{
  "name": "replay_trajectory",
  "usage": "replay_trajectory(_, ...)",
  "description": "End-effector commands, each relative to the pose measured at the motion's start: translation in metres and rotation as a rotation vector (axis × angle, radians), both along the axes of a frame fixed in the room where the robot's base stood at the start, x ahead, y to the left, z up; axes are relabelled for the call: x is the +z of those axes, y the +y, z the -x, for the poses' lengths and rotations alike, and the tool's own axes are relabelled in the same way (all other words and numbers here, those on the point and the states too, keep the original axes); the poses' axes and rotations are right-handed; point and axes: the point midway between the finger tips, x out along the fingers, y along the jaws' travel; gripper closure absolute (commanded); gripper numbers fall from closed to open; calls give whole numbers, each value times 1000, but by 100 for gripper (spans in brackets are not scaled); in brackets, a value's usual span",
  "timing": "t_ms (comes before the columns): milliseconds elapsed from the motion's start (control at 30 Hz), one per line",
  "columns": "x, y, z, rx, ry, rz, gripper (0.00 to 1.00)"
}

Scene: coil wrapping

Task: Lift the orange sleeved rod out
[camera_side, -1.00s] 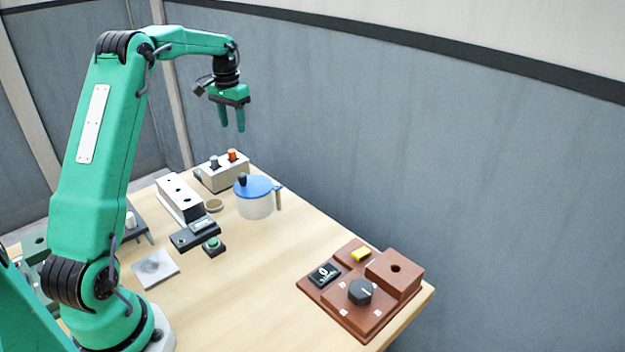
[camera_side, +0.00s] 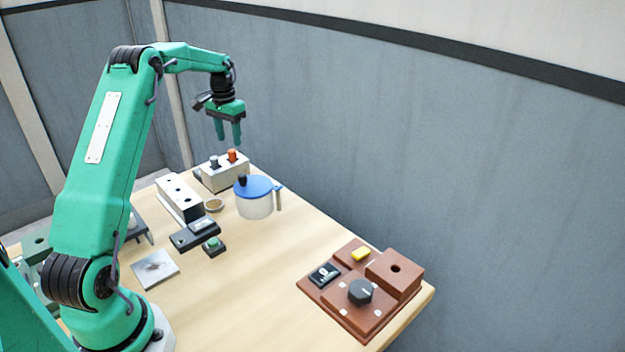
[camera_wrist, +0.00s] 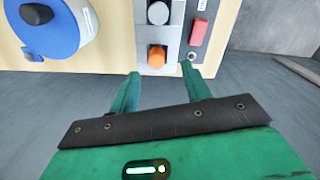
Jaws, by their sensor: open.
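The orange sleeved rod (camera_side: 233,155) stands upright in the beige block (camera_side: 226,177) at the back of the table. A grey-topped rod (camera_side: 213,160) stands beside it in the same block. In the wrist view the orange rod (camera_wrist: 157,56) shows from above, just beyond my fingertips, with the grey rod (camera_wrist: 158,13) behind it. My gripper (camera_side: 229,143) is open and empty, pointing down just above the orange rod. In the wrist view its two fingers (camera_wrist: 160,72) are spread either side of the rod's line, with the rod not between them.
A pot with a blue lid (camera_side: 258,187) stands close to the block. A white block with holes (camera_side: 180,197), a dark device (camera_side: 194,234) and a green button (camera_side: 213,246) lie nearer me. A brown control box (camera_side: 365,290) sits far right. The table's middle is clear.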

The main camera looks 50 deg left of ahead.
Motion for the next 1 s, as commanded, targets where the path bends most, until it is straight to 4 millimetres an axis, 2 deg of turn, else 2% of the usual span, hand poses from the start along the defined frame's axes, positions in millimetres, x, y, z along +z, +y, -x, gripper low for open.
replay_trajectory(167,-7,-1,0,0,2,2,52)
replay_trajectory(600,-50,-5,-1,0,1,1,52)
replay_trajectory(1000,-52,-5,-1,0,0,0,52)
